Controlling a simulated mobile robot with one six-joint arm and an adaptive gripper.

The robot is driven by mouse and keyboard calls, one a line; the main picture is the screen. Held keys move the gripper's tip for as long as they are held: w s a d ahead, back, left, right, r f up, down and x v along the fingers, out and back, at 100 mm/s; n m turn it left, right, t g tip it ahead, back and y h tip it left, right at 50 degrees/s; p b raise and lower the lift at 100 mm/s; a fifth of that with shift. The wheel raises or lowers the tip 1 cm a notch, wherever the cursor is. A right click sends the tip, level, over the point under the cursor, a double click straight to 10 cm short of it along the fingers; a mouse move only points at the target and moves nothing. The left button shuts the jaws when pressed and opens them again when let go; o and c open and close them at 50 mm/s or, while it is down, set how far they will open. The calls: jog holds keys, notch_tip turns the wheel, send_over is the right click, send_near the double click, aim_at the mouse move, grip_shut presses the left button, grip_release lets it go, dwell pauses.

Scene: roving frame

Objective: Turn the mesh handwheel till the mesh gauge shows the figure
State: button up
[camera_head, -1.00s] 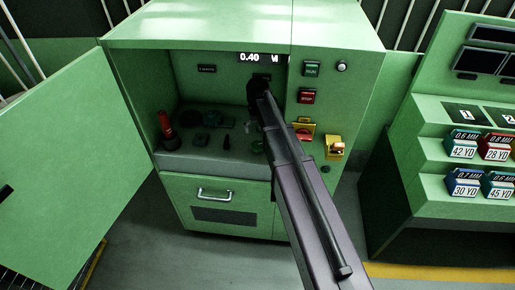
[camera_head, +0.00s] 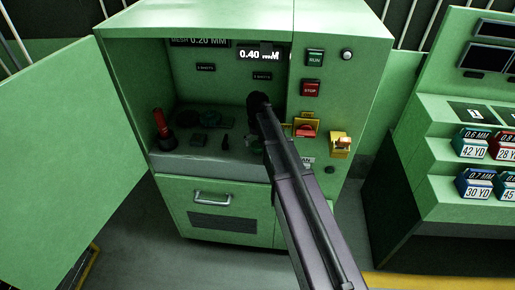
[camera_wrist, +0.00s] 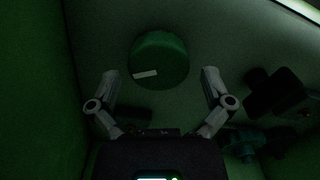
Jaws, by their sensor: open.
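In the wrist view a round green wheel (camera_wrist: 160,58) with a white mark lies ahead, between my open fingertips and a little beyond them. My gripper (camera_wrist: 160,80) is open and empty, with no visible contact with the wheel. In the head view my arm reaches into the open green cabinet (camera_head: 225,185); its dark end hides the gripper's fingers. A lit readout (camera_head: 250,54) shows 0.40 with its unit partly unclear. A dark panel (camera_head: 200,42) at the upper left reads MESH 0.20 MM, its top partly cut by the cabinet edge.
The cabinet door (camera_head: 70,150) stands open at the left. A red-handled part (camera_head: 160,123) stands on the inner shelf. RUN (camera_head: 315,58) and STOP (camera_head: 311,88) buttons and a red-and-yellow switch (camera_head: 306,129) sit right of the opening. A rack of boxes (camera_head: 474,142) stands at the right.

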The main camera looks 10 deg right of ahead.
jog(key=shift+f+b, duration=0.3)
jog(key=shift+f, duration=0.2)
jog(key=c, duration=1)
